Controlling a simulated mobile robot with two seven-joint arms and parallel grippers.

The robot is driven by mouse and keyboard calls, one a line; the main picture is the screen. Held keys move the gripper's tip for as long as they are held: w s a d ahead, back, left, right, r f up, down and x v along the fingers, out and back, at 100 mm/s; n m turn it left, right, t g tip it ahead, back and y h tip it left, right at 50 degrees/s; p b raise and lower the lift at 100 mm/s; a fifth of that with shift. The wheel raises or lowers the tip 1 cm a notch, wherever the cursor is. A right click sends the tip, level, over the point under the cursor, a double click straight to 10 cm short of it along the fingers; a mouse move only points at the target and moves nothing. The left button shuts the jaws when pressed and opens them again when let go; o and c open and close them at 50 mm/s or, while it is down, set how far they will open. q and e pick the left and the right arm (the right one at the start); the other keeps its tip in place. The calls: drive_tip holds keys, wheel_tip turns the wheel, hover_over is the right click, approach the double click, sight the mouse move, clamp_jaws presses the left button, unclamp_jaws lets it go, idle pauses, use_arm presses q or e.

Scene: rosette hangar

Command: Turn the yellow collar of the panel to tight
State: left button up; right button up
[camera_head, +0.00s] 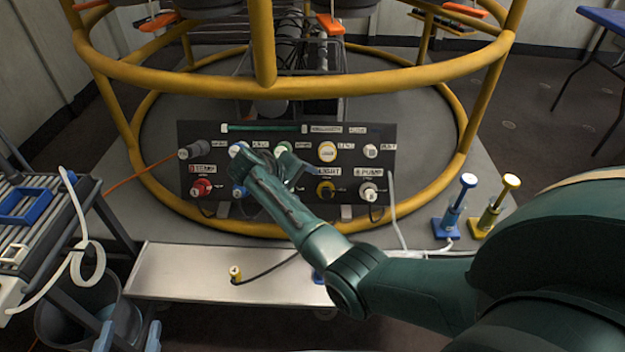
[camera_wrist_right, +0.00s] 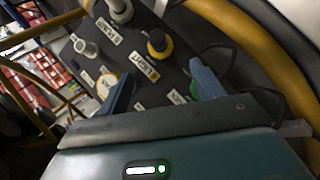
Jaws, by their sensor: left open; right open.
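The yellow collar (camera_head: 325,188) with a dark centre is in the lower row of the black panel (camera_head: 350,207), under a label that reads LIGHT. It also shows in the right wrist view (camera_wrist_right: 160,44), ahead of my fingers. A white knob with a yellow ring (camera_head: 327,151) is above it in the upper row. My right gripper (camera_head: 277,168) is in front of the panel's middle, left of the yellow collar and apart from it. Its two fingers are spread and empty (camera_wrist_right: 163,88). It hides the green collar in part. My left gripper (camera_head: 128,336) is open at the bottom left.
A yellow tubular frame (camera_head: 190,80) surrounds the panel. A pale low platform (camera_head: 180,270) in front carries a yellow plug (camera_head: 235,272) on a dark cable. Blue (camera_head: 455,205) and yellow (camera_head: 493,205) hand pumps stand at right. A trolley (camera_head: 85,190) stands at left.

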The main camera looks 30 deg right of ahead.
use_arm(q)
drive_tip(key=shift+a, duration=0.15)
use_arm(e)
drive_tip(key=shift+v, duration=1.1)
drive_tip(key=shift+f, duration=0.1)
